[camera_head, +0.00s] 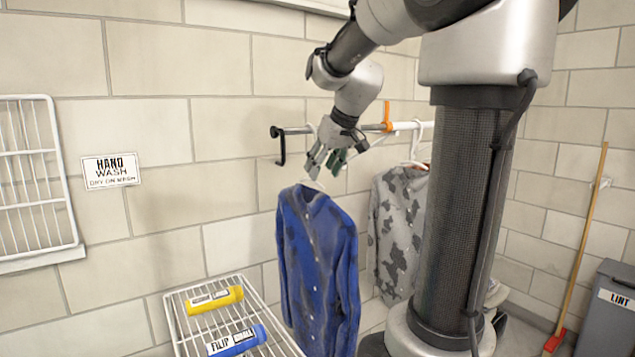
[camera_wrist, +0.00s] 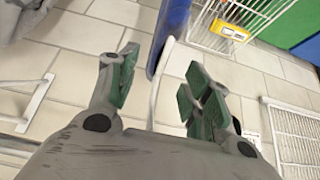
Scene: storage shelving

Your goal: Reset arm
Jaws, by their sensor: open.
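My gripper (camera_head: 335,158) is open at the wall rail, just above the blue shirt (camera_head: 318,265). In the wrist view its green-padded fingers (camera_wrist: 160,85) are spread, with a white hanger (camera_wrist: 161,72) showing between them and clear gaps on both sides. The blue shirt also shows in the wrist view (camera_wrist: 172,28), beyond the fingertips. It hangs upright below the rail (camera_head: 295,130); my gripper partly hides its hanger hook. My arm comes down from the top of the head view.
A grey patterned shirt (camera_head: 397,235) hangs right of the blue one, partly behind my column. An orange clip (camera_head: 387,117) is on the rail. A wire rack (camera_head: 180,325) holds yellow (camera_head: 214,300) and blue (camera_head: 237,341) bottles. A broom (camera_head: 585,240) and grey bin (camera_head: 607,310) stand right.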

